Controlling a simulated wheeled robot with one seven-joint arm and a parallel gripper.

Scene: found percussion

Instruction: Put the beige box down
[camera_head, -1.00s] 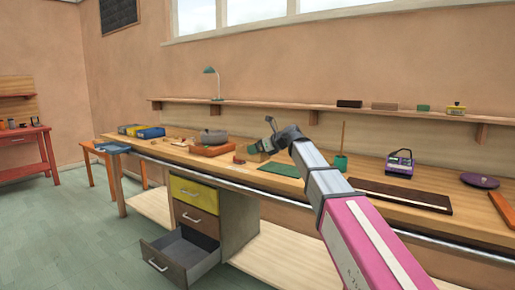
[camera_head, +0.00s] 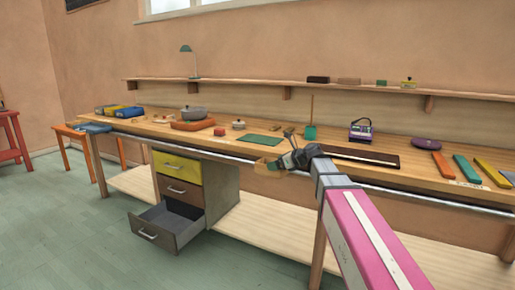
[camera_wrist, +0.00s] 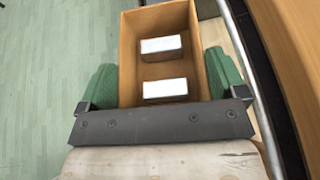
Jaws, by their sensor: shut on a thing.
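The beige box (camera_wrist: 130,55) is an open-topped, tan box with two white blocks (camera_wrist: 161,48) inside it. My gripper (camera_wrist: 163,72) has its green fingers on either side of the box, shut on it. In the head view the box (camera_head: 267,168) is small and partly hidden by my gripper (camera_head: 283,163). It hangs in front of the workbench's front edge, with green floor showing beside it in the wrist view. The near end of the box is hidden behind my gripper's dark bar.
The workbench (camera_head: 225,143) carries a green mat (camera_head: 262,140), a red block (camera_head: 219,132), a grey pot (camera_head: 194,114) and a dark board (camera_head: 360,156). A metal rail (camera_head: 225,152) runs along its front. An open drawer (camera_head: 165,228) juts out below. The floor in front is clear.

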